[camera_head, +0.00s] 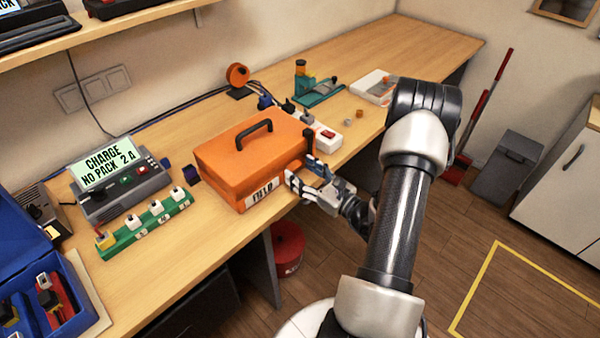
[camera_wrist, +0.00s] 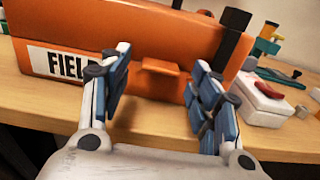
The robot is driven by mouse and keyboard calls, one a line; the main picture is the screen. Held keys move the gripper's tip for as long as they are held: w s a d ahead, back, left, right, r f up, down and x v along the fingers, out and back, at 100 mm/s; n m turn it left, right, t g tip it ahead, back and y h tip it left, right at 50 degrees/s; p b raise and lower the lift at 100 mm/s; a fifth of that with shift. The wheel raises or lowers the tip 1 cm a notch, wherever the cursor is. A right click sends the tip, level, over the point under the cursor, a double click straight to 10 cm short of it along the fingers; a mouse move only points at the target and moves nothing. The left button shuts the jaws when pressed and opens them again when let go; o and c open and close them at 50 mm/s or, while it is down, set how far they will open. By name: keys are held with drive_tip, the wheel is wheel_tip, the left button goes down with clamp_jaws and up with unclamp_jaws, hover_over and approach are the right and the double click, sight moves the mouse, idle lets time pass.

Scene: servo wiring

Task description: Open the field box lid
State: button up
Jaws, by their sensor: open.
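The orange field box (camera_head: 232,172) stands on the wooden bench with its lid shut and a black handle (camera_head: 253,133) on top. Its front carries a "FIELD" label, which also shows on the box in the wrist view (camera_wrist: 75,62). A small orange tab (camera_wrist: 160,68) sticks out from the box front in the wrist view. My gripper (camera_head: 300,172) is at the right part of the box front. In the wrist view my gripper (camera_wrist: 160,88) is open, its blue-padded fingers on either side of the tab, with nothing held between them. I cannot tell whether the fingers touch the box.
A white power strip (camera_head: 327,138) lies right behind the box. A charger with a display (camera_head: 118,180) and a green strip of plugs (camera_head: 148,222) stand to the left. A blue case (camera_head: 75,300) is at the front left. The bench's far end is clear.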

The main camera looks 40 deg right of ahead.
drive_tip(key=shift+w, duration=0.65)
drive_tip(key=shift+c, duration=0.4)
clamp_jaws()
